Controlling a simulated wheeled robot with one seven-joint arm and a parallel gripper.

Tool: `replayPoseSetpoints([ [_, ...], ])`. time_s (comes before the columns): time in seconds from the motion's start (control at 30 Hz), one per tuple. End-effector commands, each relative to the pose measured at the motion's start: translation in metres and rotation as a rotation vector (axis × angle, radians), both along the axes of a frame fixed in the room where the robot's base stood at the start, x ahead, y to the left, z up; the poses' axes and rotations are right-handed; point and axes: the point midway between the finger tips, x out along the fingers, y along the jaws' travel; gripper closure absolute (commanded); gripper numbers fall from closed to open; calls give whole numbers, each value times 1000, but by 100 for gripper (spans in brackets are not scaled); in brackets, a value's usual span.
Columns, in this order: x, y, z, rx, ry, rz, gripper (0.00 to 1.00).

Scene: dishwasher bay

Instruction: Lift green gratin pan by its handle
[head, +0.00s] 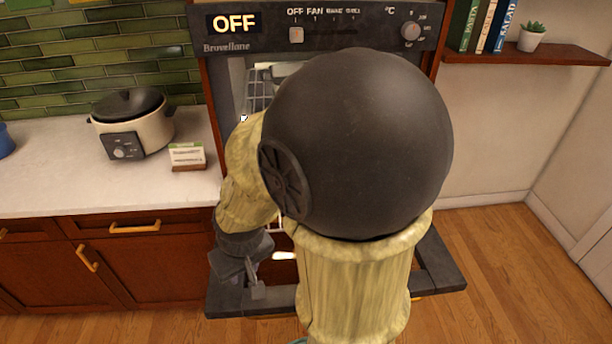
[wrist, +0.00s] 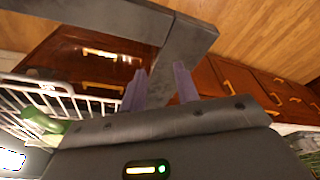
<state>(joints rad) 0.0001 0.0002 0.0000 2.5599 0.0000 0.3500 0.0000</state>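A green piece (wrist: 42,125), likely the green gratin pan, shows at the left of the wrist view, partly behind the white wire rack (wrist: 65,98). Only part of it is visible, and I cannot make out its handle. My gripper (wrist: 160,84) has its two purple fingers apart with nothing held between them. The green piece lies off to their left, clear of them. In the head view my arm covers most of the oven opening, and I cannot make out the pan there.
The oven's dark door frame (head: 440,262) is lowered in front, and it crosses the wrist view (wrist: 185,55) beyond my fingers. A slow cooker (head: 131,130) and a small card (head: 187,156) stand on the left counter. A shelf (head: 525,54) holds books and a plant.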

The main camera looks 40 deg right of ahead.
Motion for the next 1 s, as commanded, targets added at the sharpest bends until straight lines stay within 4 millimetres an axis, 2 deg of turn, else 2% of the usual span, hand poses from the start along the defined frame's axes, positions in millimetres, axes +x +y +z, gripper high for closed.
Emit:
replayPoseSetpoints([
  [0.27,0,0,1,0,1,-1,69],
  [0.47,14,-10,11,-7,48,-39,69],
  [0.57,29,-27,20,-30,103,-89,69],
  [0.77,62,-77,43,-152,233,-223,69],
  [0.87,77,-106,61,-245,282,-291,69],
  [1.0,95,-142,95,-394,326,-379,69],
])
